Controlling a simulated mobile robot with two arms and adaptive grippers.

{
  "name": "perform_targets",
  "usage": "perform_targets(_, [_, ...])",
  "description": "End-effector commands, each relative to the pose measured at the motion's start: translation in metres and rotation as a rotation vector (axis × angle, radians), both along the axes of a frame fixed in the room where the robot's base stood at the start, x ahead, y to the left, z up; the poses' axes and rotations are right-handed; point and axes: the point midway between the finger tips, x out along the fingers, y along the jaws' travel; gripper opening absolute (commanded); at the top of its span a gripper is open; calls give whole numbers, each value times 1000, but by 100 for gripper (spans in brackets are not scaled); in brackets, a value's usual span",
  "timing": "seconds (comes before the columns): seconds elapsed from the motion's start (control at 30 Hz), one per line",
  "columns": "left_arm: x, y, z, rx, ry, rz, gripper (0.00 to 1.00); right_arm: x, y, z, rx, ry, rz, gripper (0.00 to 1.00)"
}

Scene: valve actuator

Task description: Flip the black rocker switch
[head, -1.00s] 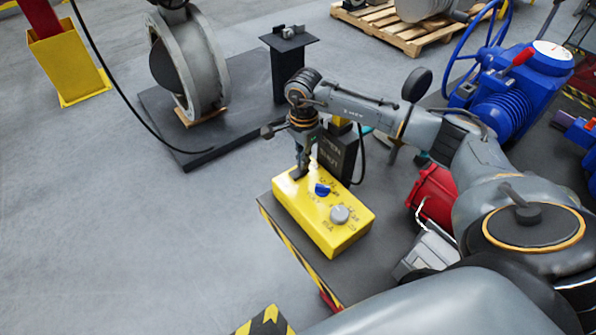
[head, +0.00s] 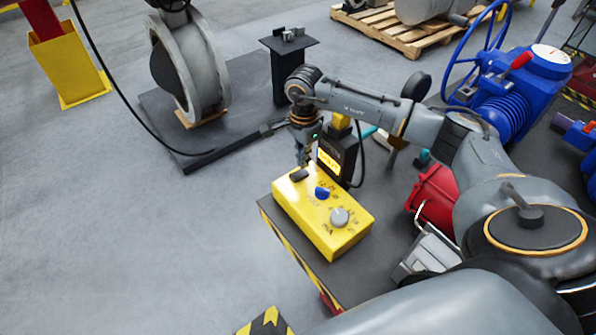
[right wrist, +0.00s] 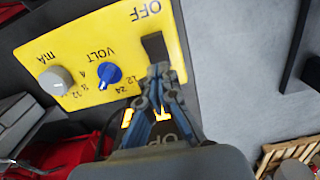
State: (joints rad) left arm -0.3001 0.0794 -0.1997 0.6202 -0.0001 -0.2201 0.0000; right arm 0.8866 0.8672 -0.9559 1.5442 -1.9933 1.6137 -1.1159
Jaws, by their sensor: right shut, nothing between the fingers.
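The black rocker switch (head: 299,175) is at the far-left end of the top of a yellow control box (head: 335,238). In the right wrist view the switch (right wrist: 155,48) lies beside the printed word OFF. My right gripper (head: 302,162) points down just above the switch. Its fingertips (right wrist: 159,72) are closed together with nothing between them and partly overlap the switch's lower end in the wrist view. I cannot tell whether they touch it. My left gripper is not in view.
The box also carries a blue VOLT knob (head: 322,192) and a grey mA knob (head: 339,215). A black unit with a lit yellow display (head: 330,160) stands right behind the box. A red case (head: 434,195) is at the right. The floor at left is clear.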

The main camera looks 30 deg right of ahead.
Motion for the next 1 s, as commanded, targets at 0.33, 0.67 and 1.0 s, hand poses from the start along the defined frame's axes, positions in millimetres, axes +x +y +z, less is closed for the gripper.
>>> perform_targets(0.33, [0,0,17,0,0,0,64,0,0,31,-1,-2,0,0])
perform_targets(0.67, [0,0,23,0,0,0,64,0,0,45,0,0,-1,0])
perform_targets(1.0, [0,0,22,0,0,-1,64,0,0,45,0,0,0,0])
